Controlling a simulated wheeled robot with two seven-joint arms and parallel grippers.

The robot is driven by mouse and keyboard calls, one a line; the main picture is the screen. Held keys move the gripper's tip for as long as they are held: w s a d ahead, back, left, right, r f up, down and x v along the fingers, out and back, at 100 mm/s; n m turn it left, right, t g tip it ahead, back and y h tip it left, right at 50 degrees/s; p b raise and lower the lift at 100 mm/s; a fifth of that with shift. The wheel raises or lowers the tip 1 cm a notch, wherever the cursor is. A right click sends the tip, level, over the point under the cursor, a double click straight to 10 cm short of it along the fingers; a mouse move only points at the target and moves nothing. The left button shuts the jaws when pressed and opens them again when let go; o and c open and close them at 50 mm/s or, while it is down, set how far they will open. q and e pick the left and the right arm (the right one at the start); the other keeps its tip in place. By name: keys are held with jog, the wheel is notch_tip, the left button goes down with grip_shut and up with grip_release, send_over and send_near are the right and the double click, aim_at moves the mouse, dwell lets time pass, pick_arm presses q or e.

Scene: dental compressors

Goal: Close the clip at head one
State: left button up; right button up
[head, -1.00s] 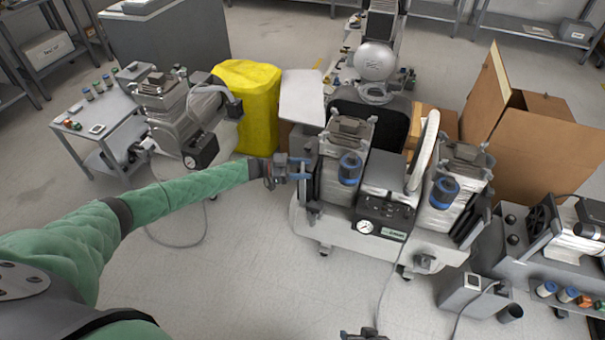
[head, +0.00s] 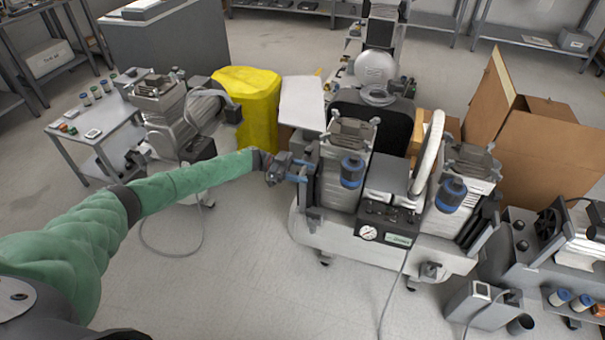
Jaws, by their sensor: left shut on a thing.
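The compressor in the middle has two grey heads. The left head (head: 343,165) carries a blue-banded cylinder, and the right head (head: 451,205) looks alike. My left gripper (head: 304,172) is at the outer left side of the left head. Its blue fingers are shut on a small part there, which appears to be the clip (head: 311,153). The fingers hide much of this part, and its exact position is too small to tell. My right gripper is out of view.
A gauge panel (head: 388,222) sits low between the heads. An open cardboard box (head: 545,145) and further equipment (head: 555,245) stand right. The floor in front is mostly clear, with hoses.

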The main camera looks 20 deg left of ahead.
pick_arm(q)
jog(key=o, duration=1)
jog(key=shift+w+a+b, duration=0.15)
jog(key=shift+a+b, duration=0.15)
jog(key=shift+a, duration=1.65)
jog(key=shift+w+a+b, duration=0.1)
jog(key=shift+a+b, duration=0.15)
jog(key=shift+a, duration=1.65)
